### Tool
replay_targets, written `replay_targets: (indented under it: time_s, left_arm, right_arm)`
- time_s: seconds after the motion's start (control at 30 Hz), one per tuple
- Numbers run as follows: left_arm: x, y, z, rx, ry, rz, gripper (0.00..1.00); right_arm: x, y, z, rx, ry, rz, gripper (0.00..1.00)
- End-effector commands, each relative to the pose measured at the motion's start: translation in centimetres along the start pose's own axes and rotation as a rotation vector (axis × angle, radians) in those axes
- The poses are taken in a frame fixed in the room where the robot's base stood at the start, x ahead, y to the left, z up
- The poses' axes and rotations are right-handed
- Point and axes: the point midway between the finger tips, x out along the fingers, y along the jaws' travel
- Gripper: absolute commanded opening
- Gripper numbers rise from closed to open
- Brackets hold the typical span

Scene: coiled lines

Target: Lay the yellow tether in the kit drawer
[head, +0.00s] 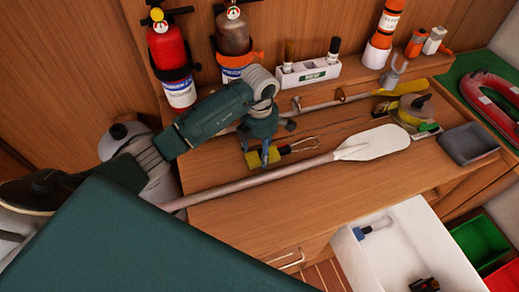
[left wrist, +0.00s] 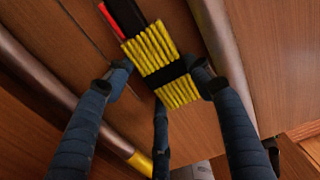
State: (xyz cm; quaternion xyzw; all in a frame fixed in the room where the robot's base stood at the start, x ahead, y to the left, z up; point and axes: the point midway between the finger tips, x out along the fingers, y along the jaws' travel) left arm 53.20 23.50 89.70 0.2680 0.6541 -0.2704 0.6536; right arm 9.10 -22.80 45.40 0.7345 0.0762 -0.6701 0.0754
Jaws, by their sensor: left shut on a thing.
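The yellow tether (head: 258,159) is a coiled bundle with a metal clip, over the wooden counter between the paddles. The left wrist view shows its yellow coils (left wrist: 152,47) with a black band around the middle. My left gripper (head: 263,155) is shut on the tether from above, its fingers on both sides of the coils in the left wrist view (left wrist: 160,77). I cannot tell whether the tether touches the counter. The open white drawer (head: 349,262), likely the kit drawer, is at lower right, with a blue clipped item (head: 372,228) inside. My right gripper is out of view.
A white-bladed paddle (head: 375,143) lies in front of the tether, and a yellow-ended one (head: 400,88) behind it. Fire extinguishers (head: 172,65) hang at the back. A dark red-marked item (head: 425,285) lies in the drawer; its middle is bare.

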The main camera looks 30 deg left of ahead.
Motion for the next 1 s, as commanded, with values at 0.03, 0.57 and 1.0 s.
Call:
replay_targets:
  time_s: [0.03, 0.57, 1.0]
  left_arm:
    - [0.1, 0.0, 0.1, 0.000, -0.002, 0.001, 0.14]
    - [0.5, 0.0, 0.0, 0.000, -0.001, 0.001, 0.72]
    - [-1.5, 0.2, 0.1, 0.002, -0.005, 0.006, 0.72]
  right_arm:
    - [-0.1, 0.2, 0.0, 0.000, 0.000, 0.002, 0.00]
    - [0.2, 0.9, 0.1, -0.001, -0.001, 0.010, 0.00]
    - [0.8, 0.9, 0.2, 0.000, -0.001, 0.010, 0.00]
